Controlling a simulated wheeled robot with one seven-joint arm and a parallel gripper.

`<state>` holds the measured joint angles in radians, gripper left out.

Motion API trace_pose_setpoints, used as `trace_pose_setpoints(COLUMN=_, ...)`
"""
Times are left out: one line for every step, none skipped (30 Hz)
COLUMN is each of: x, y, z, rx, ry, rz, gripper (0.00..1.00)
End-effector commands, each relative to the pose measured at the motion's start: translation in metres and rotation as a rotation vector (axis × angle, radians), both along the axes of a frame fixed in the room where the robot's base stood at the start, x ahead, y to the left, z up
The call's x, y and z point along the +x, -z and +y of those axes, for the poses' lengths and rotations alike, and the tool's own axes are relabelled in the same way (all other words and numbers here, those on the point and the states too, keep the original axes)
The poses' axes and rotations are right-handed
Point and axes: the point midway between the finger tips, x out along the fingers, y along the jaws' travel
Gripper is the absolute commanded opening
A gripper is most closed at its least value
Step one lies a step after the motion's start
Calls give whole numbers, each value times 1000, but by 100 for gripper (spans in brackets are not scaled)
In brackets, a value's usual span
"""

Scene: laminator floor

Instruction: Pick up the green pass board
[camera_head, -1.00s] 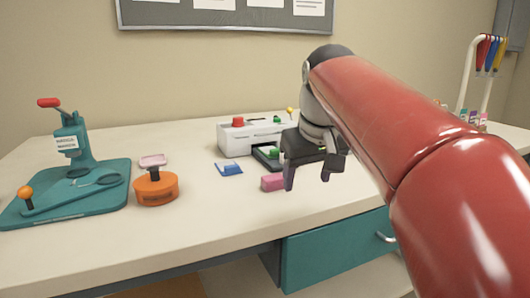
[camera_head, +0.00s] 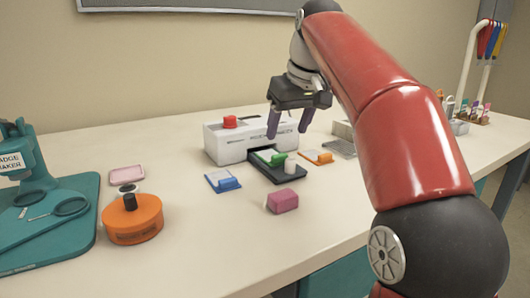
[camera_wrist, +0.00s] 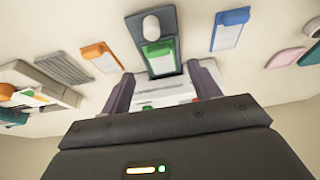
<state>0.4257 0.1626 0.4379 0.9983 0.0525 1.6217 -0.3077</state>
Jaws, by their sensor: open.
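The green pass board (camera_head: 270,157) lies on a dark tray (camera_head: 283,178) at the front of the white laminator (camera_head: 225,150). In the wrist view the green board (camera_wrist: 158,54) shows at top centre, just beyond the gap between my fingers, with a white knob (camera_wrist: 151,25) on the tray beside it. My gripper (camera_head: 288,132) is open and empty, above and apart from the board, near the laminator's top. In the wrist view my gripper (camera_wrist: 161,82) shows its two dark fingers spread, over part of the laminator.
A blue board (camera_head: 223,181) lies left of the tray and an orange board (camera_head: 318,157) to its right. A pink block (camera_head: 283,201) stands in front. An orange round tin (camera_head: 132,222) and a teal badge maker (camera_head: 45,235) are at left. The front right tabletop is clear.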

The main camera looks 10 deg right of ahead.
Motion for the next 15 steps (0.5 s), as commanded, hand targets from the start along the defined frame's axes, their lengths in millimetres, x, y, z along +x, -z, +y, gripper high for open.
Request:
trace_pose_setpoints(x=1, y=4, z=0, rx=0, ry=0, rz=1, gripper=62)
trace_pose_setpoints(x=2, y=7, z=0, rx=0, ry=0, rz=2, gripper=62)
trace_pose_setpoints(x=4, y=12, z=1, rx=-1, ry=0, rz=2, gripper=62)
trace_pose_setpoints(x=5, y=15, z=1, rx=0, ry=1, rz=2, gripper=62)
trace_pose_setpoints(x=6, y=19, z=1, rx=0, ry=1, rz=2, gripper=62)
trace_pose_setpoints(x=8, y=23, z=2, rx=0, ry=1, rz=2, gripper=62)
trace_pose_setpoints(x=9, y=26, z=2, rx=0, ry=1, rz=2, gripper=62)
trace_pose_setpoints(x=10, y=29, z=2, rx=0, ry=1, rz=2, gripper=62)
trace_pose_setpoints(x=12, y=34, z=2, rx=0, ry=1, rz=2, gripper=62)
trace_pose_setpoints(x=13, y=38, z=2, rx=-1, ry=1, rz=3, gripper=62)
trace_pose_setpoints(x=15, y=42, z=2, rx=0, ry=1, rz=2, gripper=62)
trace_pose_setpoints(x=18, y=49, z=2, rx=-1, ry=1, rz=3, gripper=62)
trace_pose_setpoints(x=19, y=53, z=3, rx=-1, ry=1, rz=3, gripper=62)
trace_pose_setpoints(x=21, y=57, z=3, rx=-1, ry=0, rz=2, gripper=62)
trace_pose_setpoints(x=23, y=62, z=4, rx=-1, ry=0, rz=3, gripper=62)
